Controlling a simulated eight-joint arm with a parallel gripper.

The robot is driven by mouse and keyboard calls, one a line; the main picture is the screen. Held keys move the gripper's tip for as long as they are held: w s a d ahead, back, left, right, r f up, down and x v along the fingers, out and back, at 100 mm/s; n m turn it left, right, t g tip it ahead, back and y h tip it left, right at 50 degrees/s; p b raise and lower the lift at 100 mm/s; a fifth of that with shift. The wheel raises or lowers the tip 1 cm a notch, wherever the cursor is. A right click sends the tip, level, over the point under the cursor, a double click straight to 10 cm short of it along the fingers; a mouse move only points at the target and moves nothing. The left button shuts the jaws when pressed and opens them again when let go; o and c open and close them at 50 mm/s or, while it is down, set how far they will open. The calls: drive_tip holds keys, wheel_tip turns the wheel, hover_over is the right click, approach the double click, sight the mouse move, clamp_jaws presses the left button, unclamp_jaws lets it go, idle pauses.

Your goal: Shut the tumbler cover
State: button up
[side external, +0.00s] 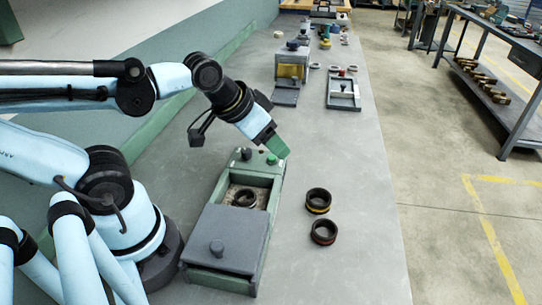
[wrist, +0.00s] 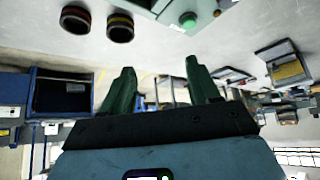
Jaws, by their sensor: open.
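The tumbler (side external: 275,185) is a green box on the bench. A green button (side external: 271,158) and a dark knob stand at the far end. My gripper (side external: 277,146) is above that far end, apart from the cover. In the wrist view its two green fingers (wrist: 158,70) are spread with nothing between them. The tumbler's far end (wrist: 172,12) shows at the top there; the cover is out of that view.
Two dark rings, one with a yellow band (side external: 318,200) and one with a red band (side external: 323,232), lie right of the tumbler. A small machine (side external: 292,65) and a grey tray (side external: 343,94) stand farther back. The bench right of the rings is clear.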

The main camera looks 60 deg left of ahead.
drive_tip(key=s+d+m+g, duration=0.1)
drive_tip(key=d, duration=0.1)
drive_tip(key=d+m+g, duration=0.1)
drive_tip(key=d, duration=0.1)
drive_tip(key=s+d+m+g, duration=0.1)
drive_tip(key=d, duration=0.1)
drive_tip(key=shift+s+d+r+m+h, duration=0.3)
drive_tip(key=shift+d+r, duration=0.05)
drive_tip(key=shift+d, duration=0.05)
drive_tip(key=shift+c, duration=0.7)
drive_tip(key=m+g+y, duration=0.5)
drive_tip(key=m+g, duration=0.1)
drive_tip(key=m, duration=0.2)
approach(217, 245)
drive_tip(key=x, duration=0.7)
drive_tip(key=shift+a+f, duration=0.2)
drive_tip(key=shift+f, duration=0.2)
clamp_jaws()
